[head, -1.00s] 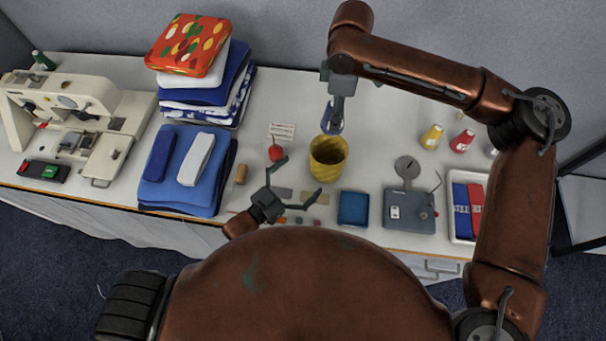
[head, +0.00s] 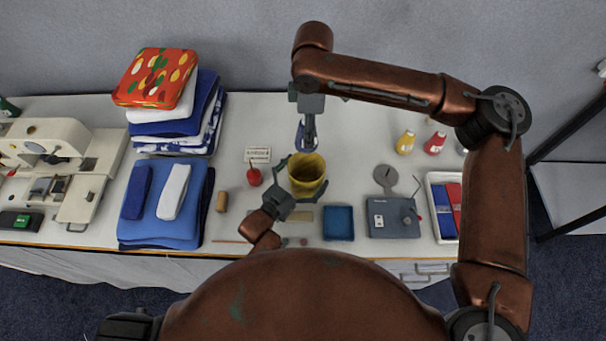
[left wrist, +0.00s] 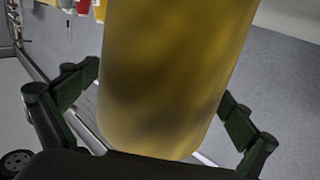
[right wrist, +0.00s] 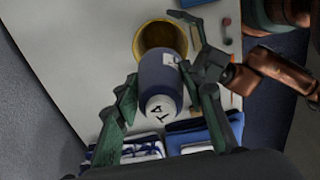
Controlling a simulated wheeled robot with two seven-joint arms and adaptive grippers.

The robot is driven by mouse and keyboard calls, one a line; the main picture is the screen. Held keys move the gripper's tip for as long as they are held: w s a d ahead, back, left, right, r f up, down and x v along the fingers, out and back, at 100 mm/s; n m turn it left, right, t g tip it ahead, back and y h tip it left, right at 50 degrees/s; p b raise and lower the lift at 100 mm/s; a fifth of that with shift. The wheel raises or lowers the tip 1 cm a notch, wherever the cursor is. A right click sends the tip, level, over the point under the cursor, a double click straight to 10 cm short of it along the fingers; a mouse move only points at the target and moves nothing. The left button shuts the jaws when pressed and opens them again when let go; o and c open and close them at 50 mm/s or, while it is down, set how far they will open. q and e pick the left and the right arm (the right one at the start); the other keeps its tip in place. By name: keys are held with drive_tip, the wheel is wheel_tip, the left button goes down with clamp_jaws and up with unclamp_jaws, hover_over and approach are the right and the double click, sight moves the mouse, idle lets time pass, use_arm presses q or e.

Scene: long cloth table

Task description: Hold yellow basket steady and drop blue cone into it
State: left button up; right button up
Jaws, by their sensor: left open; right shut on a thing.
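The yellow basket (head: 307,188) stands upright on the table in the head view. My left gripper (head: 304,178) is open, with one finger on either side of the basket; contact cannot be told. In the left wrist view the basket (left wrist: 170,70) fills the space between the spread fingers. My right gripper (head: 307,124) is shut on the blue cone (head: 306,138), just behind the basket in the head view. In the right wrist view the cone (right wrist: 160,78), with its white end, is between the fingers and partly overlaps the basket (right wrist: 153,38).
A red cherry-like item (head: 254,177) and a small card (head: 258,155) lie left of the basket. A blue square box (head: 338,223) and a grey device (head: 394,220) are at the front right. Folded cloths (head: 190,235) and a sewing machine (head: 50,135) stand left.

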use_arm(q)
drive_tip(key=shift+c, duration=0.3)
drive_tip(key=c, duration=1.1)
use_arm(e)
wheel_tip(320, 180, down, 13)
idle(1.1)
drive_tip(key=o, duration=1.4)
drive_tip(key=shift+r, duration=0.1)
wheel_tip(320, 180, up, 12)
drive_tip(key=shift+d+f, duration=0.1)
